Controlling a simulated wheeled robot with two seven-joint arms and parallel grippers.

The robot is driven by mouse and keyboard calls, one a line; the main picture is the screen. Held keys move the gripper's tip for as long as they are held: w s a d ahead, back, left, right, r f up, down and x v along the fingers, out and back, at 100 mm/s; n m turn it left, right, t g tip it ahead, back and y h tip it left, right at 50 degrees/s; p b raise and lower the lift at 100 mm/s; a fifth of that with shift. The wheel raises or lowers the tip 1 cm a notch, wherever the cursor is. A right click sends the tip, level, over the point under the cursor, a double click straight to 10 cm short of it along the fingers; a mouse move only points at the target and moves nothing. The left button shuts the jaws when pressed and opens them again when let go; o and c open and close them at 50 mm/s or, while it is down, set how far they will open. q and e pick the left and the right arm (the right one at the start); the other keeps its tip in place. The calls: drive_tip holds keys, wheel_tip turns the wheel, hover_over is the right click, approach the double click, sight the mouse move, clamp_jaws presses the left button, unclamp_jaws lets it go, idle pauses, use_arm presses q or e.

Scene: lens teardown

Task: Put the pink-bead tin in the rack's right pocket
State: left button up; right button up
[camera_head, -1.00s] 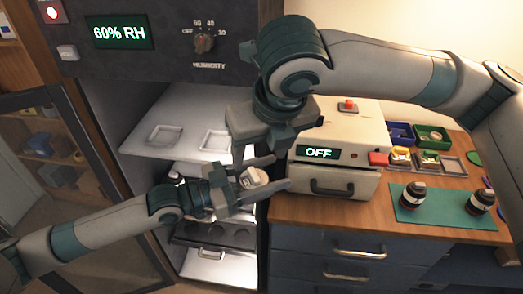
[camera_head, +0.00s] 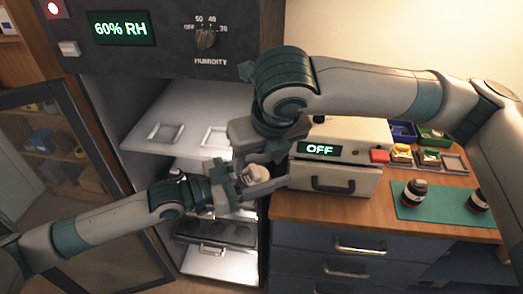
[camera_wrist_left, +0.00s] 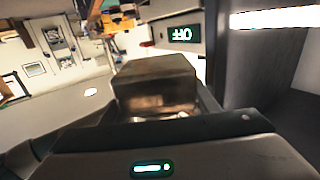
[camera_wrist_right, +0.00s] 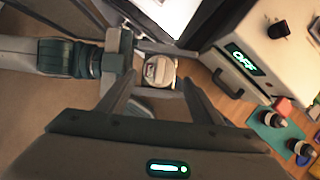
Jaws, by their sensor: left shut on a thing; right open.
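A small tin with a pale round top (camera_head: 256,174) is between the fingers of my left gripper (camera_head: 254,186), which is shut on it in front of the open cabinet. I cannot make out beads. The tin also shows in the right wrist view (camera_wrist_right: 159,70) and, as a dull metallic block, in the left wrist view (camera_wrist_left: 155,85). My right gripper (camera_wrist_right: 160,92) is open, with its fingers pointing toward the tin from above; they appear apart from it. In the cabinet, a pale shelf (camera_head: 185,112) bears two square-rimmed pockets, left (camera_head: 166,133) and right (camera_head: 215,137).
The cabinet's glass door (camera_head: 70,190) stands open at left. A lower tray (camera_head: 215,232) has round hollows. The box reading OFF (camera_head: 345,135) stands on the counter at right, with dark bottles (camera_head: 415,192) on a green mat (camera_head: 440,208) and small bins (camera_head: 430,135) beyond.

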sight(241, 180)
drive_tip(key=shift+x, duration=3.6)
drive_tip(key=c, duration=0.8)
use_arm(q)
drive_tip(key=o, duration=1.1)
drive_tip(key=shift+a, duration=0.1)
drive_tip(key=shift+v, duration=5.9)
drive_tip(key=shift+f, duration=0.15)
